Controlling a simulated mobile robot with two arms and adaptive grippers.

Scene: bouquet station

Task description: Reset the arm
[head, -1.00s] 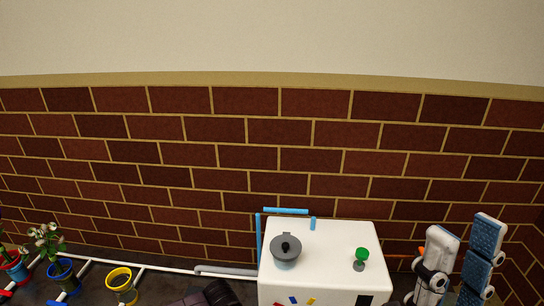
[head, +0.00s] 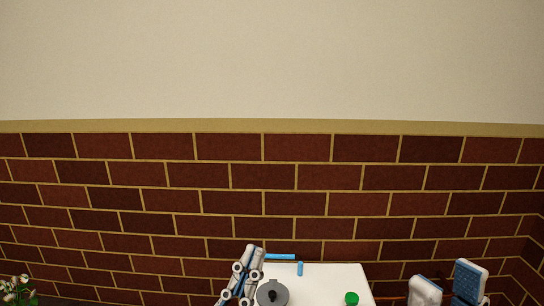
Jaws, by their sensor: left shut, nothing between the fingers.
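My left gripper (head: 252,251) shows at the bottom, its fingers together with nothing between them, pointing up beside the left edge of the white table. It overlaps the table's left edge in the picture. On the right, white and blue links of my right arm (head: 470,280) rise at the bottom edge. The right gripper itself does not show.
The white table (head: 330,280) carries a grey lidded pot (head: 272,294) and a green-topped object (head: 351,299). Blue bars (head: 280,257) lie at its back edge. A white-flowered plant (head: 18,291) is cut off at bottom left. A brick wall (head: 300,180) stands behind.

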